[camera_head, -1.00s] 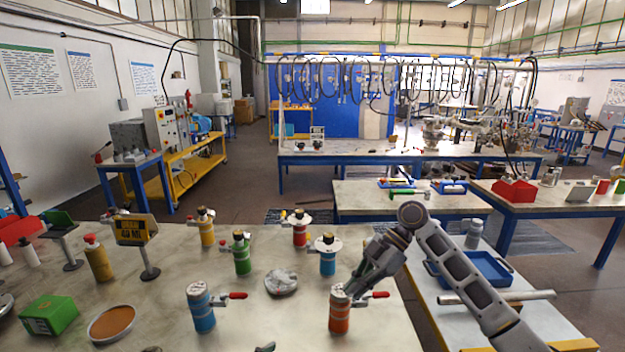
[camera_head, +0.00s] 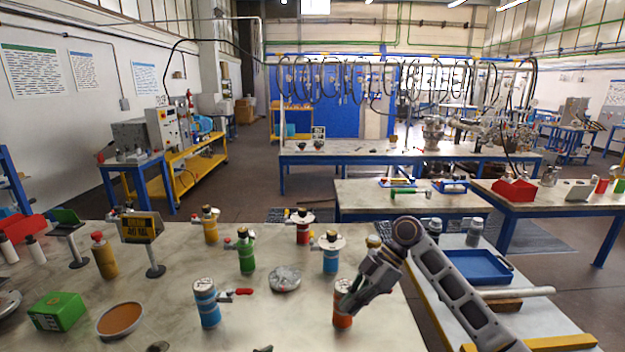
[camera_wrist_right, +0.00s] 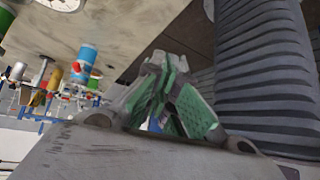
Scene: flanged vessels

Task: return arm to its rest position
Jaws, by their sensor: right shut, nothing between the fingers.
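My right gripper (camera_head: 347,308) hangs over the near right part of the workbench (camera_head: 260,325). Its fingers are together with nothing held. In the head view they overlap the orange vessel (camera_head: 340,319) and hide part of it; I cannot tell whether they touch it. My right arm (camera_head: 452,285) comes in from the lower right. In the right wrist view the green-padded fingers (camera_wrist_right: 160,80) are closed. A blue vessel (camera_wrist_right: 86,58) stands away to the left there. My left gripper is not recognisable in the head view.
Near the arm stand blue (camera_head: 207,305), light blue (camera_head: 331,254), green (camera_head: 246,252) and red (camera_head: 303,228) vessels, and a grey round piece (camera_head: 285,279). A side table holds a blue tray (camera_head: 478,267) and a metal rod (camera_head: 515,292). Small dark shapes at the bottom edge are unclear.

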